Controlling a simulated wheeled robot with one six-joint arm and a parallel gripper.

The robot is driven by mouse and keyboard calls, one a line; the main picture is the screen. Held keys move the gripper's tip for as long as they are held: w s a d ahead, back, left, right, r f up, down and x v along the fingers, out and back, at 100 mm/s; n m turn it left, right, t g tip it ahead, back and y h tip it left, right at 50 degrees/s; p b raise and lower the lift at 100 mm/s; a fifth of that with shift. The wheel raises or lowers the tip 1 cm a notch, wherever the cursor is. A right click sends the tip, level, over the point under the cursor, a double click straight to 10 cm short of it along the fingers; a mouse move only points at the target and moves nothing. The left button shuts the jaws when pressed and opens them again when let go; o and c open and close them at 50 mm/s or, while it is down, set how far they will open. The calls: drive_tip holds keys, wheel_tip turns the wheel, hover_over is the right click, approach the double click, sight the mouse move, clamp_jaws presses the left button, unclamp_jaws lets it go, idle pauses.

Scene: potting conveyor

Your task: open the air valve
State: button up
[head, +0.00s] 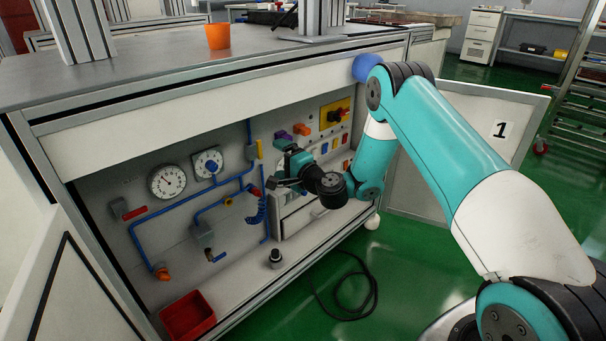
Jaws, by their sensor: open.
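The open cabinet shows a panel with blue air piping (178,209). Several coloured handles sit along it: a red lever (133,212) at the left end, an orange handle (162,273) low down, a small yellow one (229,202) and a yellow lever (259,149) upright on the right pipe. I cannot tell which is the air valve. My gripper (274,184) is open in front of the panel, right of the piping, its dark fingers pointing left, near a red part (256,192). Whether it touches anything is unclear; it hides part of the panel.
A red bin (187,316) and small dark knob (276,257) are on the cabinet floor. A black cable (345,300) lies outside. An open door (450,150) stands right.

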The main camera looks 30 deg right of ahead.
drive_tip(key=b+v, duration=0.8)
drive_tip(key=b, duration=0.4)
drive_tip(key=shift+s, duration=0.25)
drive_tip(key=s+a+r+n+g+y+p, duration=0.2)
drive_tip(key=s+a+r+n+g+y, duration=0.1)
drive_tip(key=s+a+r+n+g, duration=0.35)
drive_tip(key=s+a+r+n+g+y+p, duration=0.3)
drive_tip(key=s+a+n+y, duration=0.15)
drive_tip(key=a+n, duration=0.4)
drive_tip(key=s+d+r+n+g+h+p, duration=0.1)
drive_tip(key=s+r+n+g+h+p, duration=0.15)
drive_tip(key=s, duration=0.55)
drive_tip(key=s+r+n+g+h+p, duration=0.1)
drive_tip(key=s+n+g+h+p, duration=0.2)
drive_tip(key=s, duration=0.4)
drive_tip(key=s+d+r+n+g+h+p, duration=0.15)
drive_tip(key=s+h, duration=0.25)
drive_tip(key=s, duration=0.4)
wheel_tip(320, 180, up, 37)
drive_tip(key=p, duration=3.6)
drive_tip(key=shift+w+a+g+y, duration=0.2)
drive_tip(key=shift+a+g+y, duration=0.15)
drive_tip(key=shift+a, duration=0.15)
